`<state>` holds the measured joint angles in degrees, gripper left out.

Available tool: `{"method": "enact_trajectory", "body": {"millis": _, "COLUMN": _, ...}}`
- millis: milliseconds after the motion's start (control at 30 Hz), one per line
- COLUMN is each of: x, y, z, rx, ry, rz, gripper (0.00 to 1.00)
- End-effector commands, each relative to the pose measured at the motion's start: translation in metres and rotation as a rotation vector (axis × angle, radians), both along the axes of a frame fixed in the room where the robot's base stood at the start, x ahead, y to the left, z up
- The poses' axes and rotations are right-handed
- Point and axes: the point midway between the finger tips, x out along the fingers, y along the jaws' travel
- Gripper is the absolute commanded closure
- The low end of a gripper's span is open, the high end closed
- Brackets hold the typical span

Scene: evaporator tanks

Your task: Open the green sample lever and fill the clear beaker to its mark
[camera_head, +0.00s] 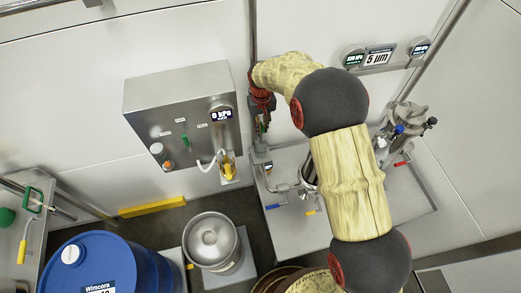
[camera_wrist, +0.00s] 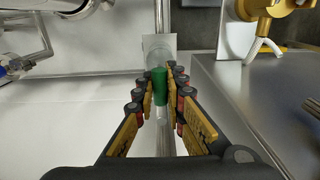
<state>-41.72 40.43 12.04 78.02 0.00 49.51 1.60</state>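A green lever or handle (camera_wrist: 160,85) stands upright in the middle of the wrist view, in front of a vertical steel pipe. My gripper (camera_wrist: 161,88) has its two padded fingers close against both sides of it. In the head view my gripper (camera_head: 262,125) is by the wall pipe, right of the steel control box, pointing down. No fill mark or liquid level can be made out.
A steel control box (camera_head: 182,122) with a yellow-handled spout (camera_head: 228,168) is left of my gripper. A steel keg (camera_head: 212,243) and a blue drum (camera_head: 110,264) stand below. A steel filter vessel (camera_head: 403,122) with coloured valve handles is at right.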

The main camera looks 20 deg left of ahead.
Motion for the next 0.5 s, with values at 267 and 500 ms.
{"method": "enact_trajectory", "body": {"millis": 267, "x": -0.0001, "y": -0.0001, "z": -0.0001, "rx": 0.000, "ry": 0.000, "rz": 0.000, "gripper": 1.00}}
{"method": "enact_trajectory", "body": {"millis": 500, "x": 0.0044, "y": -0.0043, "z": 0.0004, "rx": 0.000, "ry": 0.000, "rz": 0.105, "gripper": 1.00}}
